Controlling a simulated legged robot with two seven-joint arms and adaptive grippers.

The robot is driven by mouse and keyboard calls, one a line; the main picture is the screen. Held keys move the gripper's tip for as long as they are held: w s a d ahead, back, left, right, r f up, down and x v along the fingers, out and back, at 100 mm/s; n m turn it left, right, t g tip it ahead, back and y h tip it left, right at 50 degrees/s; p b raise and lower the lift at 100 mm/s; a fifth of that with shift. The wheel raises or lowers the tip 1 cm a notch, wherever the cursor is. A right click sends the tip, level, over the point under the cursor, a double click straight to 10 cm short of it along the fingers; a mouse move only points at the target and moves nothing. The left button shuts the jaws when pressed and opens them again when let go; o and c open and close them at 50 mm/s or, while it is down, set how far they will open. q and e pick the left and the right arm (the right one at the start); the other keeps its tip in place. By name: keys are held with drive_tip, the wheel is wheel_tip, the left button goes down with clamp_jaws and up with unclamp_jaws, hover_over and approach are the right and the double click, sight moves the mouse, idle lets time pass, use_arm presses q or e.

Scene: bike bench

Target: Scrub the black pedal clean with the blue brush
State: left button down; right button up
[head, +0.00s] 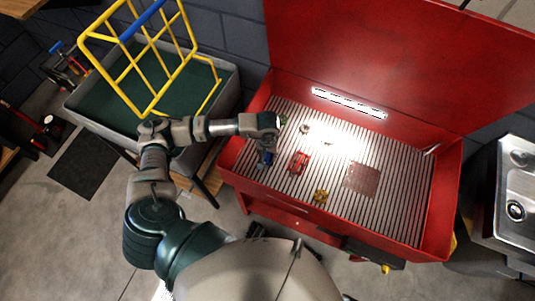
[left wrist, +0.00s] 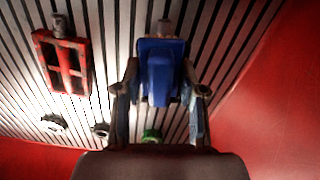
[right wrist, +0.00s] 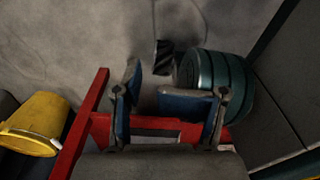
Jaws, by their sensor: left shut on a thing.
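The blue brush (head: 266,158) is in my left gripper (head: 268,147), over the left part of the red wash bench's slatted floor. In the left wrist view the brush (left wrist: 160,70) lies between both fingers, which are shut on it. I cannot make out a black pedal in any view. A red pedal-like frame (head: 299,161) lies on the slats just right of the brush; it also shows in the left wrist view (left wrist: 64,66). My right gripper (right wrist: 168,100) shows in the right wrist view, its blue-padded fingers apart, with nothing clearly between them.
The red wash bench (head: 449,200) has raised walls and an upright lid (head: 400,45). On its slats lie a yellow part (head: 321,196), a brown plate (head: 361,180) and small rings (head: 305,129). A grey tub (head: 225,88) with a yellow rack (head: 151,108) stands left.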

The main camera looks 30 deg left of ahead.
use_arm(q)
drive_tip(key=shift+w+a+f+b, duration=0.1)
drive_tip(key=shift+w+f+b, duration=0.1)
drive_tip(key=shift+w+b, duration=0.75)
drive_tip(key=shift+w, duration=0.75)
use_arm(e)
drive_tip(key=shift+s+a+f, duration=0.15)
drive_tip(key=shift+s+f, duration=0.4)
drive_tip(key=shift+f, duration=0.1)
drive_tip(key=shift+s+a+f, duration=0.15)
drive_tip(key=shift+s+f, duration=0.4)
drive_tip(key=shift+f, duration=0.05)
use_arm(q)
drive_tip(key=shift+r, duration=0.1)
wheel_tip(320, 180, up, 4)
drive_tip(key=shift+r+p, duration=0.15)
drive_tip(key=shift+p, duration=0.9)
drive_tip(key=shift+r, duration=0.45)
use_arm(e)
drive_tip(key=w+r, duration=0.2)
drive_tip(key=shift+d+r, duration=0.2)
drive_tip(key=shift+r, duration=0.2)
drive_tip(key=shift+w, duration=0.1)
